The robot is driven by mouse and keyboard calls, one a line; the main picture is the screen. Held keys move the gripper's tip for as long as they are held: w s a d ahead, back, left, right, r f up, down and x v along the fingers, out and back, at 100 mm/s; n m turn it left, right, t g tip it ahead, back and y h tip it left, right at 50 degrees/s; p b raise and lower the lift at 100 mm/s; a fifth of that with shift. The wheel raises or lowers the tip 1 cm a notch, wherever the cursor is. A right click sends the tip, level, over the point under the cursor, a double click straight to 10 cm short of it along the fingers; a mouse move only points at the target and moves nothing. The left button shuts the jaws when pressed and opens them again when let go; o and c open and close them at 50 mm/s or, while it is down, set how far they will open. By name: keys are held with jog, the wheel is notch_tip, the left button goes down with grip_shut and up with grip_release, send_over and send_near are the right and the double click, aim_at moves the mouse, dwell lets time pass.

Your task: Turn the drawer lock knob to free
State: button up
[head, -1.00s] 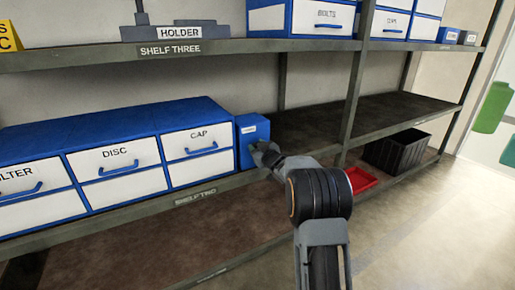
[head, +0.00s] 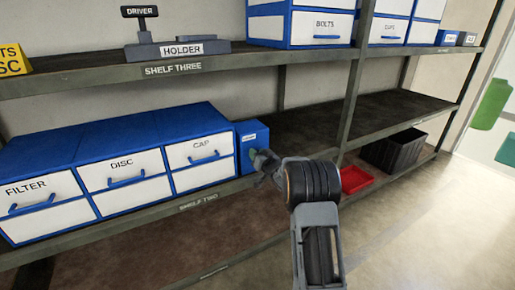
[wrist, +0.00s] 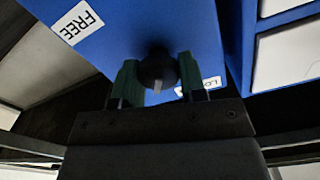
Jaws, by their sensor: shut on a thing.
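The lock knob (wrist: 157,64) is dark and round, on the face of a blue lock box (head: 253,143) beside the CAP drawer on shelf two. In the wrist view a pale mark on the knob points down the picture. A FREE label (wrist: 78,22) is at the upper left of the box face. A second label (wrist: 211,83), starting "LO", is at the lower right, partly hidden by a finger. My gripper (wrist: 158,78) is shut on the knob, with a green finger on each side. In the head view my gripper (head: 262,160) hides the knob.
FILTER, DISC and CAP drawers (head: 122,172) stand left of the lock box. Shelf two is bare to its right (head: 310,130). A red tray (head: 355,179) and a black crate (head: 395,150) are lower right. Shelf three (head: 225,63) runs above, with a holder on it.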

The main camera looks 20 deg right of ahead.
jog(key=m+p, duration=0.4)
jog(key=m, duration=0.1)
jog(key=shift+d+r+m, duration=0.1)
jog(key=shift+m, duration=0.3)
jog(key=m+p, duration=0.2)
jog(key=m, duration=0.3)
jog(key=shift+f+p, duration=0.2)
jog(key=shift+p, duration=0.2)
jog(key=shift+m, duration=0.3)
jog(key=o, duration=0.9)
jog(key=s, duration=0.4)
jog(key=s+d+p, duration=0.1)
jog(key=s, duration=0.8)
jog(key=shift+s+d, duration=0.3)
jog(key=shift+s, duration=0.1)
